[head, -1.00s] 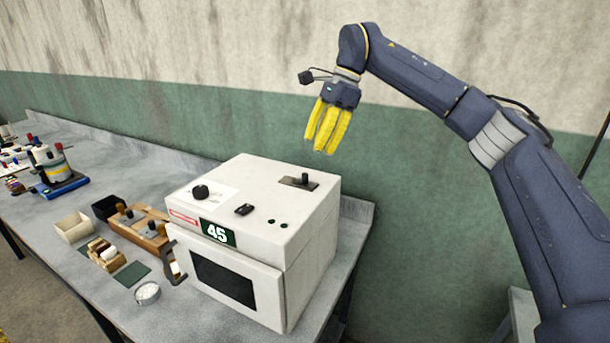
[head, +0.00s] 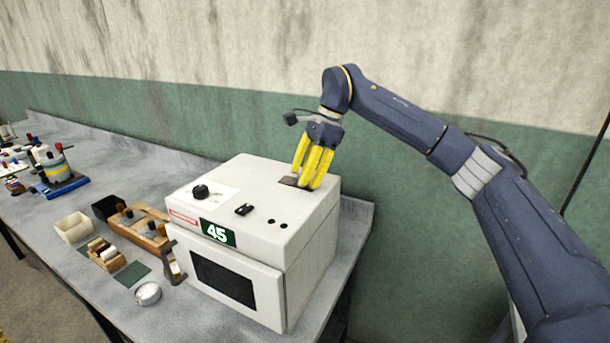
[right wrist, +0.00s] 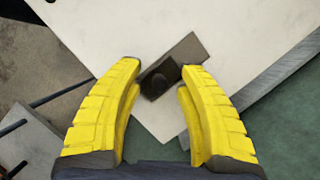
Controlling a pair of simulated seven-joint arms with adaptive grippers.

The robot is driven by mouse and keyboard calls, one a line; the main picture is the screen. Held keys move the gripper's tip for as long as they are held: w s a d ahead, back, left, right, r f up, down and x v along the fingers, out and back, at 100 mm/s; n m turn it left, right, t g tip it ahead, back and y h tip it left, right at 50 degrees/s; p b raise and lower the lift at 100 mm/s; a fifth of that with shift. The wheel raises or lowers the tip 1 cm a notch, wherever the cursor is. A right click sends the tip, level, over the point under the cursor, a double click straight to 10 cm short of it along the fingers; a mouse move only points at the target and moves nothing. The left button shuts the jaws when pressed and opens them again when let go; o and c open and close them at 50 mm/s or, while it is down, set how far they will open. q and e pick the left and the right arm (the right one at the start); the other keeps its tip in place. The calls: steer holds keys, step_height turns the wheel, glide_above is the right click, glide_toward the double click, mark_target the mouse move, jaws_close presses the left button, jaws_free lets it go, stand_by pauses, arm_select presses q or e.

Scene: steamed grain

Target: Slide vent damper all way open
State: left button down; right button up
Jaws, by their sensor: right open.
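The white oven (head: 255,200) stands on the bench, with the vent damper on its top near the back right. The damper's dark plate (head: 288,181) is partly hidden by my fingers in the head view. In the right wrist view the plate (right wrist: 188,52) lies at a slant, and the damper's dark knob (right wrist: 160,82) stands between the fingertips. My right gripper (head: 306,186) is open, with its yellow fingers pointing down over the damper. In the right wrist view the fingers (right wrist: 160,75) are on either side of the knob, with gaps visible. My left gripper is not in view.
The oven top also carries a round black dial (head: 200,192) and a small black switch (head: 244,209). A wooden rack (head: 140,228), a small round dish (head: 147,293) and a cream box (head: 73,227) stand left of the oven. A green wall is behind.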

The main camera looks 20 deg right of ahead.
steer(key=shift+c, duration=0.6)
jaws_close()
